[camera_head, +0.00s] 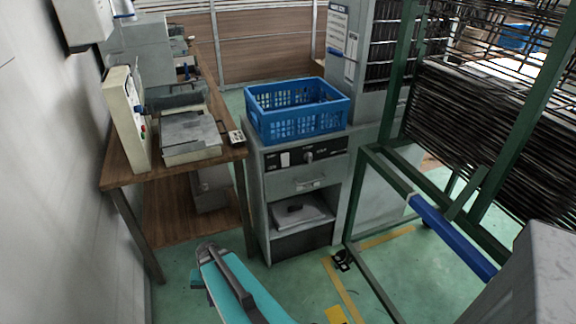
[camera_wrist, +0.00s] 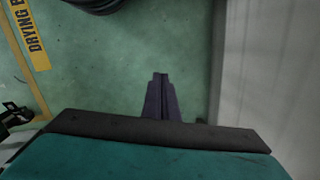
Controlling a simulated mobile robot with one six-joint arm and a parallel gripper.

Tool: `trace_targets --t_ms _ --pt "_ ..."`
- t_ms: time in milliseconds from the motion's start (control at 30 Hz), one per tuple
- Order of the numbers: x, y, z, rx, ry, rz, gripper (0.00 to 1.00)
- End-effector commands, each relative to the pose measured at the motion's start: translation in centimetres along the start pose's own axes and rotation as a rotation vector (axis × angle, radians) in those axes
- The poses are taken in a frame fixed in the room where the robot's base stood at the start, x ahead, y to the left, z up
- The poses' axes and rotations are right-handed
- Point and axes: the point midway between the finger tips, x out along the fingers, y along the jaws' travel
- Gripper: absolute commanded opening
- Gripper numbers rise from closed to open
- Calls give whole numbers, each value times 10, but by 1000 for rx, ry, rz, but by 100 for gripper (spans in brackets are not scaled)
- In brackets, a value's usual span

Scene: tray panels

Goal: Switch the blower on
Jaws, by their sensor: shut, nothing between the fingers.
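A grey cabinet (camera_head: 257,200) stands in the middle of the head view. Its black control strip (camera_head: 328,152) carries a pale switch-like piece (camera_head: 285,159) and a round knob (camera_head: 308,157). The lettering is too small to read, and I cannot tell for sure that this is the blower or whether anything on it is on. My gripper (camera_wrist: 160,78) is shut and empty in the wrist view, over bare green floor and touching nothing. In the head view my teal arm is low in front of the cabinet, well apart from the control strip.
A blue crate (camera_head: 300,123) sits on the cabinet. A wooden table (camera_head: 118,165) with a beige upright panel (camera_head: 126,112) stands left, by a grey wall. A green-framed rack (camera_head: 372,180) stands close on the right. Green floor (camera_head: 190,290) is open in front.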

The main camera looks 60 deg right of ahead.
Motion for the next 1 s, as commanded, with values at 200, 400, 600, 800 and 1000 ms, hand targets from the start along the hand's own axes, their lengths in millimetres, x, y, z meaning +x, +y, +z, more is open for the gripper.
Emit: trace_targets --t_ms 200,400,600,800,1000 --pt "-61 24 -72 230 112 -99 0" --pt "-119 58 -130 433 210 -188 0" --pt "-183 104 -181 632 311 -280 0" --pt "-252 161 -222 824 415 -372 0" --pt "-324 226 -251 1007 520 -468 0"
